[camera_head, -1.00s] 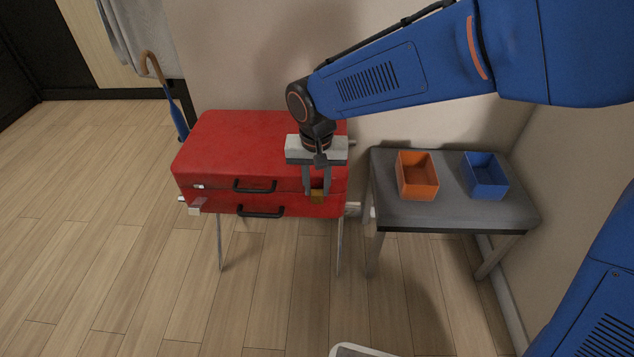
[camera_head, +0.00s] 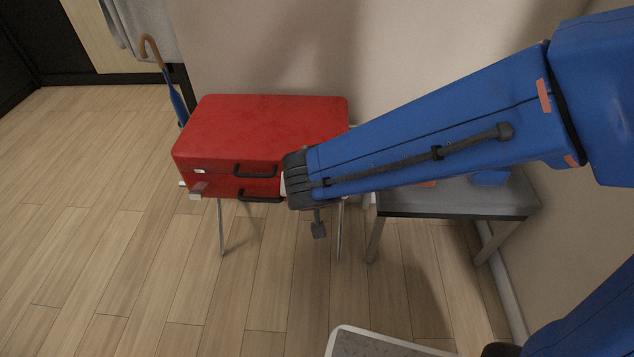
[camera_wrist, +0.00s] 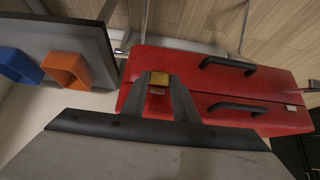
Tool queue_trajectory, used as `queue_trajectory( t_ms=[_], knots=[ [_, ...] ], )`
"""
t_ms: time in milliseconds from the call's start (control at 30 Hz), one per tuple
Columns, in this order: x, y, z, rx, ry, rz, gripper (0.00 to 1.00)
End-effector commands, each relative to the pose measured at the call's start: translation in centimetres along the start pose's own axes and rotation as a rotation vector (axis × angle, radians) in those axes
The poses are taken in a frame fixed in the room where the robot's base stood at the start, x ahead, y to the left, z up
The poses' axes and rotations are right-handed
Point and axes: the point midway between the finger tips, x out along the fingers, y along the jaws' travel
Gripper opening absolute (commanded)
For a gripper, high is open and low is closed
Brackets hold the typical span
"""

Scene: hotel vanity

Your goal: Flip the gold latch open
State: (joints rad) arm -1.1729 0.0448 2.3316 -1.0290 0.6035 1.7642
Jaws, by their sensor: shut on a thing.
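A red suitcase (camera_head: 262,130) lies flat on a folding stand, and its lid looks shut. In the wrist view the suitcase (camera_wrist: 275,82) appears with its front side toward me. The gold latch (camera_wrist: 159,79) is on that front, near one end. My gripper (camera_wrist: 160,84) is shut on the gold latch, one dark finger on each side of it. In the head view my forearm covers the latch and the fingertips. I cannot tell how far the latch has turned.
Two black handles (camera_head: 255,171) are on the suitcase front, with a silver latch (camera_head: 200,171) at its left end. A grey side table (camera_head: 450,200) stands to the right, holding an orange tray (camera_wrist: 67,70) and a blue tray (camera_wrist: 18,64). An umbrella (camera_head: 176,97) leans behind.

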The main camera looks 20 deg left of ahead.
Motion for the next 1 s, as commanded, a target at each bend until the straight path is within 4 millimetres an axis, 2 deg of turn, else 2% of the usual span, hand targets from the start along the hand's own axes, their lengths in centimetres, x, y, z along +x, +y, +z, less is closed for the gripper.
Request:
queue_trajectory(
  t_ms=[533, 1000],
  knots=[
    [0.7, -0.1, 2.7, -0.007, 0.277, 0.001, 0.04],
    [1.2, 0.0, 3.7, -0.002, 0.429, 0.001, 0.04]
  ],
)
